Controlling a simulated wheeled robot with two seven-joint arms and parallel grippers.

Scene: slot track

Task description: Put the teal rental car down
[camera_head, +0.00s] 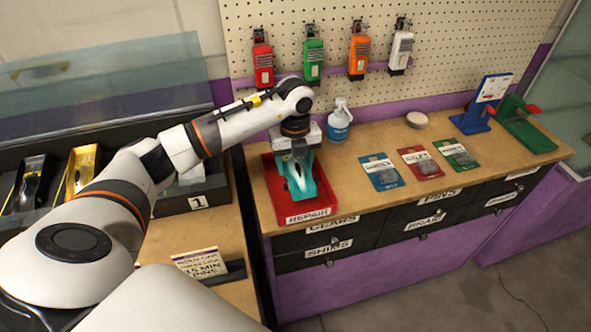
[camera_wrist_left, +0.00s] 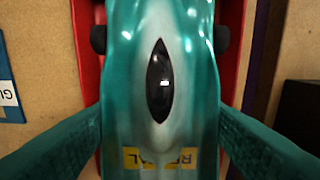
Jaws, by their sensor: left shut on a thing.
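The teal rental car (camera_head: 299,190) is in or just above the red tray (camera_head: 269,185) labelled REPAIR on the wooden bench. In the left wrist view the teal car (camera_wrist_left: 185,75) fills the middle, with a dark oval canopy and a yellow RENTAL label. The red tray (camera_wrist_left: 88,50) shows on both sides beneath it. My left gripper (camera_head: 297,160) is over the car from above, its fingers closed on the car's two sides. I cannot tell whether the car's wheels touch the tray floor. My right gripper is not in view.
A blue spray bottle (camera_head: 338,122) stands behind the tray. Blue (camera_head: 380,172), red (camera_head: 420,162) and green (camera_head: 456,154) packets lie to the right. Controllers hang on the pegboard (camera_head: 340,25). Bare bench (camera_head: 400,143) lies behind the packets. Cars stand in dark slots at left.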

